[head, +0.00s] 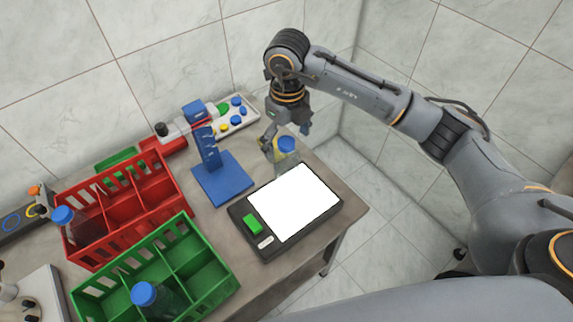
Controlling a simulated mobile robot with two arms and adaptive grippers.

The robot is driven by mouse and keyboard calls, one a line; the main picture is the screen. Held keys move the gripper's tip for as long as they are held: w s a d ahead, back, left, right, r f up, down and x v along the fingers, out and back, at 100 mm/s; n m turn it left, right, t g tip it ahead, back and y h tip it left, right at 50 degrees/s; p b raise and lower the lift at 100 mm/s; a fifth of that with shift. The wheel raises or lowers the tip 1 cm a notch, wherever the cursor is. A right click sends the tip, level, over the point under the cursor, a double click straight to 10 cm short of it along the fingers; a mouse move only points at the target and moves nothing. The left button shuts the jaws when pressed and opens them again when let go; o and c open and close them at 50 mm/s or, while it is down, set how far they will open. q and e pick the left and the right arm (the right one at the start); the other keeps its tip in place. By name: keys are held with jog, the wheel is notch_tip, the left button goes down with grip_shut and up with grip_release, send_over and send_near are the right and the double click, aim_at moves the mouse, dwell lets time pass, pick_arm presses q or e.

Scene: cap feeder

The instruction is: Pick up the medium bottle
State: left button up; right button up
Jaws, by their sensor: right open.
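A clear bottle with a blue cap (287,146) stands upright at the back of the table, behind a dark device with a white screen. My right gripper (284,135) is open and points down at this bottle, with its fingers close around the cap area. Whether the fingers touch it cannot be told. Another blue-capped bottle (63,216) stands in the red crate (124,211), and one more blue-capped bottle (145,295) stands in the green crate (198,249). Which bottle is the medium one is hard to tell by size. My left gripper is out of view.
The screen device (294,203) with a green button lies in front of the bottle. A blue stand (222,178) is to the left. A white tray (232,117) with coloured caps lies at the back by the wall. The table's right edge is close to the device.

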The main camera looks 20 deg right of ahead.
aim_at(287, 155)
jog(key=shift+w+f, duration=0.2)
jog(key=shift+f, duration=0.35)
jog(key=shift+w+f, duration=0.15)
jog(key=shift+f, duration=0.4)
notch_tip(287, 155, down, 2)
jog(key=shift+w+f+p, duration=0.1)
jog(key=shift+w+p, duration=0.05)
jog(key=shift+p, duration=1.05)
notch_tip(287, 155, down, 2)
jog(key=shift+w+d+f+p, duration=0.1)
jog(key=shift+w+f+p, duration=0.1)
jog(key=shift+p, duration=0.2)
jog(key=shift+f, duration=0.4)
jog(key=shift+c, duration=0.4)
grip_shut()
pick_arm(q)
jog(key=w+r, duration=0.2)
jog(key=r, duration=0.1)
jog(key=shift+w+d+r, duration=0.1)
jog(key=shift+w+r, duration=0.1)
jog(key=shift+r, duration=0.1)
